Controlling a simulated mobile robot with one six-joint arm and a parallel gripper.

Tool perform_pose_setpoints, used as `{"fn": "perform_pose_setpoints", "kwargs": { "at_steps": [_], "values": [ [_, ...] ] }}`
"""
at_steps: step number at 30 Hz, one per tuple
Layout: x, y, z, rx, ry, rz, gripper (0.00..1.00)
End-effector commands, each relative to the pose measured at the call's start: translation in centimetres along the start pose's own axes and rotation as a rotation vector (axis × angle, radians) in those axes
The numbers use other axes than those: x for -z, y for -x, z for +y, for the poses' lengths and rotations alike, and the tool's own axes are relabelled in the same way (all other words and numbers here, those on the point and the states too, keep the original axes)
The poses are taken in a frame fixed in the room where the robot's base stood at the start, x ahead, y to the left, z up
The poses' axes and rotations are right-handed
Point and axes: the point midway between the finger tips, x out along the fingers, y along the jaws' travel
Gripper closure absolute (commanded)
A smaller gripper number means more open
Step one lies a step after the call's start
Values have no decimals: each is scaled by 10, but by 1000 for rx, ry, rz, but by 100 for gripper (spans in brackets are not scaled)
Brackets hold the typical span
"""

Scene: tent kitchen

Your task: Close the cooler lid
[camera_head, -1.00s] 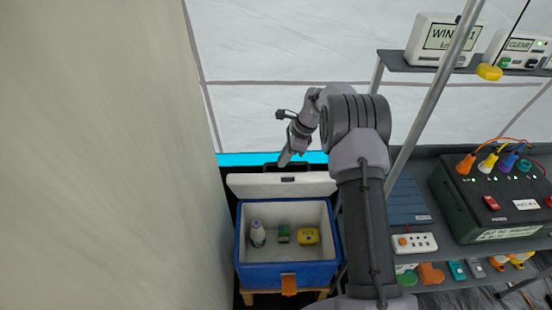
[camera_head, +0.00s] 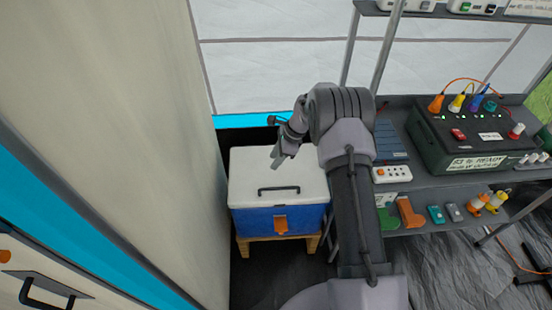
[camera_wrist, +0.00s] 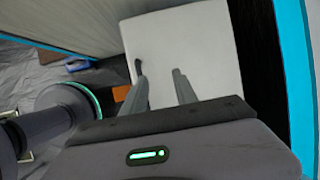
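The cooler (camera_head: 255,222) is a blue box with an orange latch (camera_head: 281,224) on its front. Its white lid (camera_head: 250,185) lies flat over the top, with a dark handle near the front edge. No gap shows between lid and box, and the inside is hidden. My gripper (camera_head: 276,163) is above the back part of the lid, pointing down. In the wrist view the two fingers of my gripper (camera_wrist: 163,88) are apart with nothing between them, over the white lid (camera_wrist: 190,45). I cannot tell whether the fingertips touch it.
The cooler stands on a low wooden stand (camera_head: 268,241). A tent wall (camera_head: 110,110) rises close on the left. A grey shelf (camera_head: 440,180) with a dark green power box (camera_head: 470,145) stands on the right. Dark floor lies clear in front.

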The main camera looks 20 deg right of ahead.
Motion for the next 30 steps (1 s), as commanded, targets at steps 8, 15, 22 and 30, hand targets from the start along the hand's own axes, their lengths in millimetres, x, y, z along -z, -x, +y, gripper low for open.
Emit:
{"fn": "perform_pose_setpoints", "kwargs": {
  "at_steps": [8,15,22,30],
  "values": [
    [0,9,-1,1,0,0,66],
    [-3,84,-2,5,0,0,66],
    [-2,151,-1,5,0,0,66],
    [-1,177,0,3,1,0,66]
  ]
}}
